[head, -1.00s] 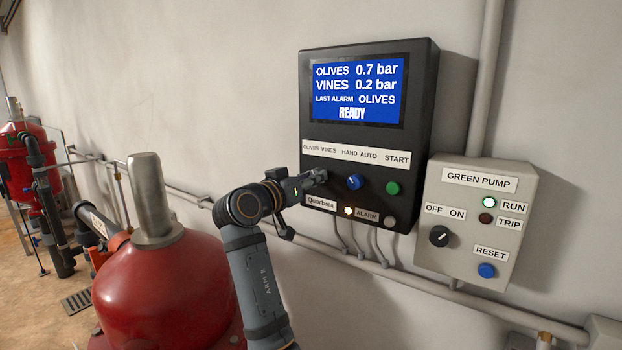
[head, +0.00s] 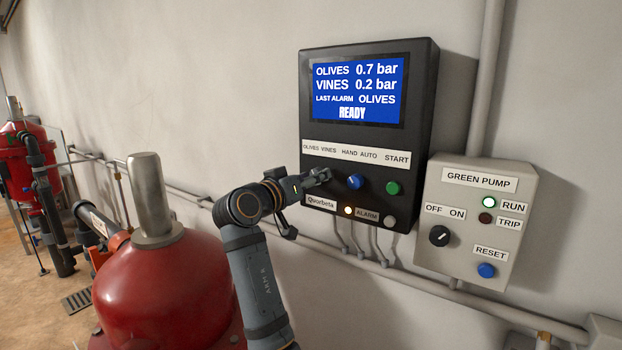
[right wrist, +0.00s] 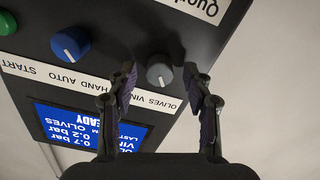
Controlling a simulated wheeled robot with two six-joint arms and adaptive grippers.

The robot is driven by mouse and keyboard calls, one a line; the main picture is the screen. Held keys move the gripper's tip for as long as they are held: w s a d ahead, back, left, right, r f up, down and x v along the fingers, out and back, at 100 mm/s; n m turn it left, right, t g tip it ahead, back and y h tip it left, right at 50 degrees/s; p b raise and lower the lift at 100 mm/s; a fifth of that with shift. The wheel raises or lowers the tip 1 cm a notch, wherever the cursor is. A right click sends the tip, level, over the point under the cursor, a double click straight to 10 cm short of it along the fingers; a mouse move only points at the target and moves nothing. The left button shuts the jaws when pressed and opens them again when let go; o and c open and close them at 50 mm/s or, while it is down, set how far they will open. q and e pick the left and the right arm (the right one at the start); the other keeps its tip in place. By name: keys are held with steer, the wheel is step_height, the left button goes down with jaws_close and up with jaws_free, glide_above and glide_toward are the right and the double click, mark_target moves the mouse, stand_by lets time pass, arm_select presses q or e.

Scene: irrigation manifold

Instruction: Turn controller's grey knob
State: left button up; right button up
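The controller (head: 312,140) is a black wall box with a blue screen reading READY. Its grey knob (right wrist: 159,72), by the OLIVES VINES label, shows in the right wrist view with a white pointer line. In the head view my gripper hides this knob. My right gripper (head: 321,175) is at the controller's front, at the lower left of its panel. In the right wrist view my right gripper (right wrist: 160,76) is open, its fingers on either side of the grey knob with a visible gap on each side. My left gripper is not in view.
A blue HAND AUTO knob (head: 355,182) and green START button (head: 392,188) sit right of the grey knob. A lit lamp (head: 348,211) is below. The GREEN PUMP box (head: 470,225) stands at right. A red tank (head: 165,290) fills the lower left.

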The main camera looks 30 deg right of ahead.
mark_target(321, 132)
step_height(321, 132, up, 10)
stand_by(0.6)
stand_by(0.4)
